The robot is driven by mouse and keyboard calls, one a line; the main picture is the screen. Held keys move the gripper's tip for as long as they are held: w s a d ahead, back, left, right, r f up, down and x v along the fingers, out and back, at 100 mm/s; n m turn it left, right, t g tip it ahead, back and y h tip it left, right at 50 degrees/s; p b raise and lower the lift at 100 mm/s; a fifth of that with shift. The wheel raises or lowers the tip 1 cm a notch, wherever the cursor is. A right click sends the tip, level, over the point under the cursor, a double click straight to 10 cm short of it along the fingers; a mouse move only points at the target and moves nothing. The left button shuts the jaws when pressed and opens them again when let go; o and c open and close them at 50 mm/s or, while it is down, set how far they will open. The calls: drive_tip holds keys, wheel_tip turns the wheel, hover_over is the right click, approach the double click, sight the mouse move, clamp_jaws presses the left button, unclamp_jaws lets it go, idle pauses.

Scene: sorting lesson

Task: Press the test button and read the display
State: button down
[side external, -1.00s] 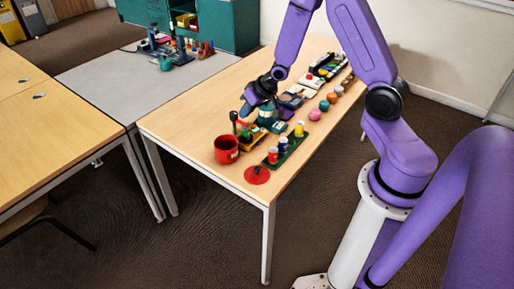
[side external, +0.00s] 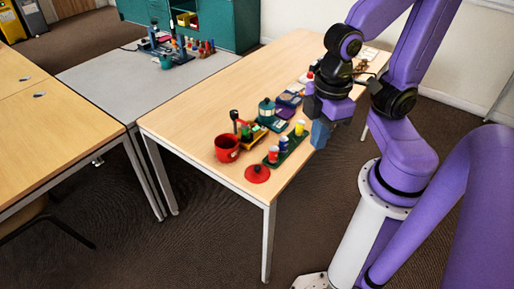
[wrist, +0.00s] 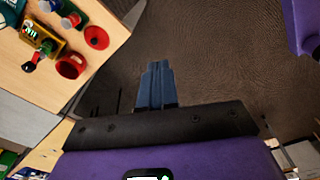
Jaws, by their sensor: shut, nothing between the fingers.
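My gripper (side external: 320,132) is shut and empty, its blue fingers pointing down beyond the right edge of the wooden table (side external: 190,118). In the wrist view its fingers (wrist: 157,70) sit together over the dark floor, with the table at upper left. A small red-topped thing (side external: 310,75) shows just left of my gripper; I cannot tell whether it is the test button. The items farther along the table are largely hidden behind my gripper and arm.
A red pot (side external: 227,149), a red disc (side external: 257,174), a green tray (side external: 291,150) with small cups, a yellow-and-green thing (side external: 247,133) and a teal lantern-like thing (side external: 266,110) stand toward the near table end. The table's left side is clear. A grey table (side external: 115,85) adjoins it.

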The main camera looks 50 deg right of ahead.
drive_tip(key=shift+s+d+r+n, duration=0.1)
drive_tip(key=shift+s+d+n, duration=0.05)
drive_tip(key=shift+s, duration=0.2)
drive_tip(key=shift+s+d+r+n, duration=0.1)
drive_tip(key=shift+s+n, duration=0.05)
drive_tip(key=shift+s, duration=0.2)
drive_tip(key=c, duration=1.8)
unclamp_jaws()
